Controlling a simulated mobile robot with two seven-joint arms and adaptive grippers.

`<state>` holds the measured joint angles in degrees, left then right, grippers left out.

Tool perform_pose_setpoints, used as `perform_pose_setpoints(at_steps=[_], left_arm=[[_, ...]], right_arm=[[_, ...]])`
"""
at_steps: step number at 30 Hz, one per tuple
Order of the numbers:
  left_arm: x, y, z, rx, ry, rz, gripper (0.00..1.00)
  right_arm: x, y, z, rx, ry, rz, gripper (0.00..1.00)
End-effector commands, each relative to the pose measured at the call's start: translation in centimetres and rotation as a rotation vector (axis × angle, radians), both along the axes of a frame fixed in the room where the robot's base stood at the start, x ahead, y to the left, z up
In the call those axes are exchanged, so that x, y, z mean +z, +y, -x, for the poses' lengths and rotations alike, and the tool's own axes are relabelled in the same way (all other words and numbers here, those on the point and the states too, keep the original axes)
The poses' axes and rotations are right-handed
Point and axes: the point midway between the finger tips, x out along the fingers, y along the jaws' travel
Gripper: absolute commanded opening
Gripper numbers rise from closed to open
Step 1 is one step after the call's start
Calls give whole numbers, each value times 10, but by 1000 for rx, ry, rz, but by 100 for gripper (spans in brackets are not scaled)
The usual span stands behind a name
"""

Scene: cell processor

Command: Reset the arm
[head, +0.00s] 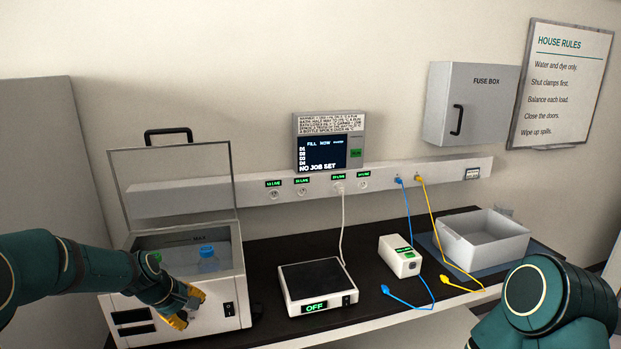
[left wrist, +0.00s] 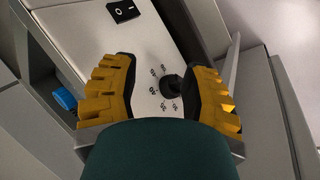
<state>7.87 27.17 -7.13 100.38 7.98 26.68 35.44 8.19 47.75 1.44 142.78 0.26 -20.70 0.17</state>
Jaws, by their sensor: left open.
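My left gripper (head: 187,306) is at the front panel of the white water bath (head: 206,325), low on the left of the bench. In the left wrist view its two yellow-padded fingers (left wrist: 163,68) are apart, one on each side of a black knob (left wrist: 173,86) with marks around it. Whether the pads touch the knob, I cannot tell. A black rocker switch (left wrist: 123,10) sits on the same panel; it also shows in the head view (head: 229,309). My right arm shows at the lower right of the head view, but its gripper is out of view.
The bath's clear lid (head: 172,187) stands open, with a blue-capped bottle (head: 207,257) inside. A scale (head: 317,284) reading OFF, a white box (head: 400,258) and a grey tub (head: 482,240) stand to the right. Blue and yellow cables (head: 433,226) hang from the wall rail.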

Motion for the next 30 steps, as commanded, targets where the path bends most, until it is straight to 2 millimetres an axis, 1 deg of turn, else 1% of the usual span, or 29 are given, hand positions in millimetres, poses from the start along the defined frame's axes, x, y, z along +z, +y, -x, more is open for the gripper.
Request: perform_pose_setpoints(at_steps=[1, 2, 3, 5, 6, 8, 9, 11, 12, 14, 15, 18, 21, 24, 30], left_arm=[[-33, -14, 10, -48, 17, -17, 45], [-49, -22, 16, -78, 22, -28, 45], [-70, -34, 25, -121, 29, -43, 45], [-102, -51, 41, -189, 36, -66, 45], [-124, -63, 53, -238, 41, -80, 45], [-155, -82, 75, -314, 47, -100, 45], [-175, -94, 90, -367, 50, -112, 45], [-202, -112, 116, -448, 53, -127, 45], [-218, -124, 134, -503, 53, -136, 45], [-239, -140, 162, -582, 51, -146, 45], [-250, -150, 179, -631, 47, -152, 45], [-270, -169, 218, -739, 37, -159, 45], [-280, -181, 244, -810, 26, -163, 45], [-283, -187, 257, -847, 17, -165, 45], [-283, -188, 260, -856, 12, -167, 45]], right_arm=[[-7, 0, 0, 0, 1, 1, 0], [-10, 0, 0, 0, 1, 1, 0], [-13, 0, 1, 1, 2, 1, 0], [-19, 1, 1, 0, 2, 2, 0], [-23, 1, 1, 1, 3, 3, 0], [-29, 1, 2, 1, 4, 2, 0], [-33, 1, 2, 1, 5, 3, 0], [-39, 1, 2, 2, 6, 4, 0], [-43, 1, 2, 2, 6, 4, 0], [-49, 2, 3, 2, 8, 5, 0], [-52, 2, 3, 2, 8, 5, 0], [-59, 2, 3, 2, 9, 6, 0], [-63, 2, 3, 2, 9, 7, 0], [-65, 2, 3, 2, 9, 7, 0], [-64, 2, 3, 3, 9, 7, 0]])
